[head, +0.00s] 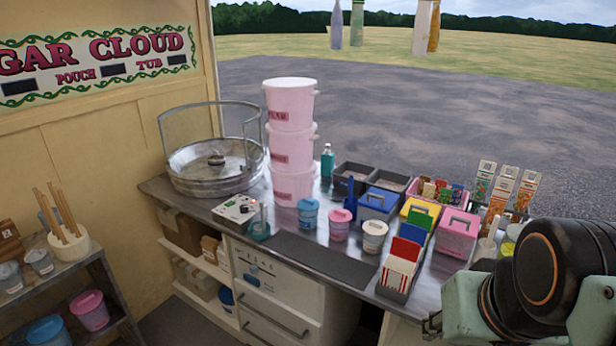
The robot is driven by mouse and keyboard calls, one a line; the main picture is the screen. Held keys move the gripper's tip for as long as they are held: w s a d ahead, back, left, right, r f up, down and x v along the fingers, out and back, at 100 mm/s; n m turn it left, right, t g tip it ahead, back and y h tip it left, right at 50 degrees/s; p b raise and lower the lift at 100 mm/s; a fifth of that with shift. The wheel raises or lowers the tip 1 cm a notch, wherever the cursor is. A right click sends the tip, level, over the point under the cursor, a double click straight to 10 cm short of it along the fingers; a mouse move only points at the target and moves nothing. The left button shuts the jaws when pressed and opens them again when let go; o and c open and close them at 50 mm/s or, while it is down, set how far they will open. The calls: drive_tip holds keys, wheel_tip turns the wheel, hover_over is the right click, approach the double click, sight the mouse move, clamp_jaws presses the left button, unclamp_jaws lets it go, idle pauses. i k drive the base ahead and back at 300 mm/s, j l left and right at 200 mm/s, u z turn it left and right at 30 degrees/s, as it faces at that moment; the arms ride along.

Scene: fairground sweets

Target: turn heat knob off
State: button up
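A small white control box (237,209) sits on the counter's left part, in front of the round metal floss pan (213,165). Small dark and red controls show on its top. They are too small to tell which is the heat knob or how it is set. My arm, black and pale green, fills the lower right corner, well to the right of the box. My gripper is not in view.
Stacked pink buckets (291,105) stand right of the pan. A teal-liquid beaker (260,229) stands close to the box's right. Tubs, boxes and a carton rack (395,290) crowd the counter's right half. A dark mat (310,258) lies bare at the front. A shelf (85,262) stands left.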

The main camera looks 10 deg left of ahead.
sight(244, 209)
drive_tip(key=i+j, duration=0.45)
drive_tip(key=j, duration=0.25)
drive_tip(key=i+j, duration=0.25)
drive_tip(key=j, duration=0.15)
drive_tip(key=i+j+z, duration=0.1)
drive_tip(key=j, duration=0.25)
drive_tip(key=i, duration=0.1)
